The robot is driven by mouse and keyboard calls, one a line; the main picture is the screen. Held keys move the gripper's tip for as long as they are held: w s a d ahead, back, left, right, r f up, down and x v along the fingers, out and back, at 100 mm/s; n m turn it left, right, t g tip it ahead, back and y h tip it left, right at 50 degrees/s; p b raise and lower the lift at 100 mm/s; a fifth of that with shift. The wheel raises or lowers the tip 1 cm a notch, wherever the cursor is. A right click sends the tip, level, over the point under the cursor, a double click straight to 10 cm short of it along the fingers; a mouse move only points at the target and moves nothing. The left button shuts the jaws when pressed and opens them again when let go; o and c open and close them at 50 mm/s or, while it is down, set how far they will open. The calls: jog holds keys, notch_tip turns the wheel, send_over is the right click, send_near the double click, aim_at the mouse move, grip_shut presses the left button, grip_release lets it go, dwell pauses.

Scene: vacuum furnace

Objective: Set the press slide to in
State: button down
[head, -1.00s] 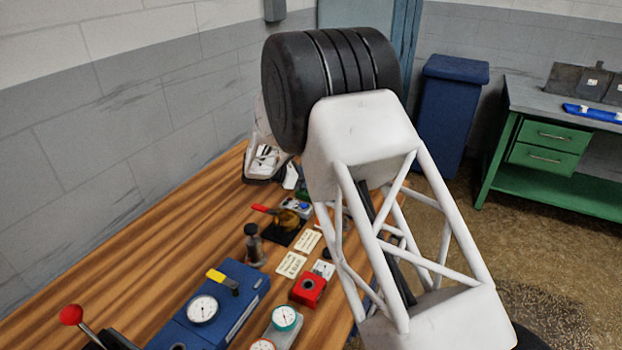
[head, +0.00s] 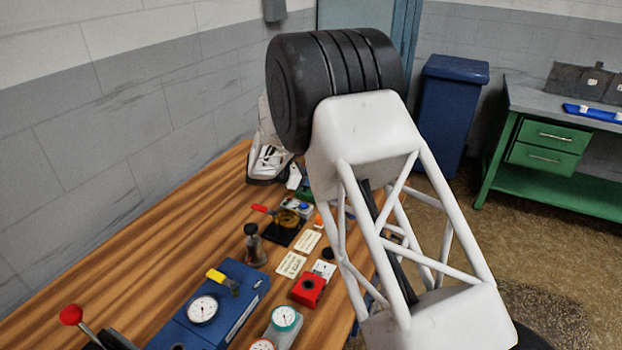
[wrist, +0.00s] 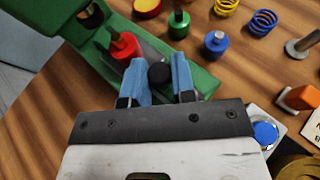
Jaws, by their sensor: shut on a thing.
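In the wrist view a green press (wrist: 75,32) runs from the upper left down to the middle, with a grey slide strip (wrist: 152,52) along it. A red knob (wrist: 124,46) stands on the press, left of the fingers. My gripper (wrist: 158,78) has its two blue fingers around a black knob (wrist: 159,75) over the strip and is shut on it. The knob's lower part is hidden by the gripper body. I cannot read any in or out mark. In the head view my arm hides the fingers and most of the press.
Beyond the press lie a blue cylinder (wrist: 216,43), a green cylinder (wrist: 179,24) and springs (wrist: 263,22). A blue button (wrist: 264,133) is close on the right. On the bench are a red box (head: 308,289), a blue gauge box (head: 240,305) and a red-handled valve (head: 285,226).

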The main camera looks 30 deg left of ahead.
jog(key=shift+w+r, duration=0.1)
jog(key=shift+w, duration=1.65)
jog(key=c, duration=1)
grip_release()
jog(key=shift+o, duration=0.2)
jog(key=v, duration=0.7)
jog(key=shift+s+a, duration=0.25)
jog(key=shift+d+r, duration=0.1)
jog(key=shift+r, duration=0.1)
